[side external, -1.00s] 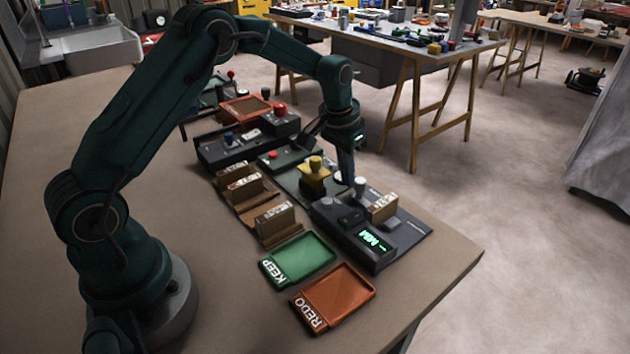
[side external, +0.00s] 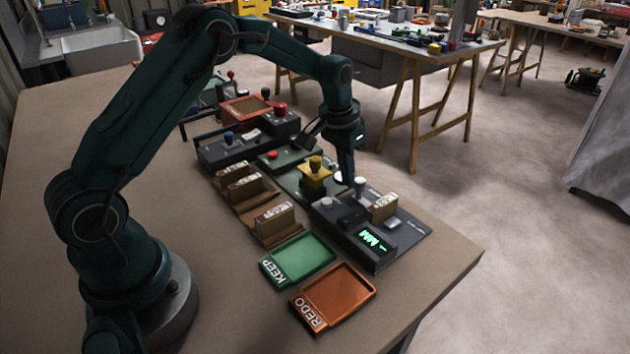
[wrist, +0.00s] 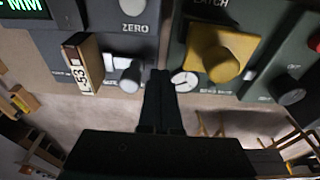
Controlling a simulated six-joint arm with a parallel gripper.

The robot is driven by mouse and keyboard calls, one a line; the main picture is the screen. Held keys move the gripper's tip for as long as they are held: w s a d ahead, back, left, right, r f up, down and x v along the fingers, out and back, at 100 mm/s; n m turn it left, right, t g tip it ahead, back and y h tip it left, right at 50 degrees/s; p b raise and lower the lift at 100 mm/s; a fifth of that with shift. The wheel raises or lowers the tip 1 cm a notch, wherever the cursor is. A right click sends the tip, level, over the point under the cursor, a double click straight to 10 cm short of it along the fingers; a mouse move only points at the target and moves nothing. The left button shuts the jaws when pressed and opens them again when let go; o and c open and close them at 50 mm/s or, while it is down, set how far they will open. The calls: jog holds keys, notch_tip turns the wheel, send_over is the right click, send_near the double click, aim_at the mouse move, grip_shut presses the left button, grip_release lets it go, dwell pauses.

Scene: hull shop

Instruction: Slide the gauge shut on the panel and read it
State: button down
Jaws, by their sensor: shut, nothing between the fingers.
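The gauge (side external: 340,233) is a dark grey unit with a lit green display (side external: 374,240); its characters are too small to read in the side view. In the wrist view the display (wrist: 22,5) is cut off, showing "MM". A tan panel (side external: 383,207) stands upright on the gauge; its edge label (wrist: 84,66) reads like L-533. A pale grey knob (side external: 360,185) sits beside the panel, and it also shows in the wrist view (wrist: 127,76). My gripper (wrist: 161,76) is shut and empty, its fingertips just beside the knob; contact cannot be told.
A yellow latch block (side external: 315,172) stands close behind my fingers on a green fixture. A brown rack (side external: 268,237) holds several panels. The green KEEP tray (side external: 302,258) and orange REDO tray (side external: 340,294) are empty.

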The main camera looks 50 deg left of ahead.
aim_at(352, 197)
jog(key=shift+d, duration=1.45)
jog(key=shift+a, duration=0.15)
dwell(0.3)
jog(key=shift+a, duration=0.5)
jog(key=shift+r, duration=3)
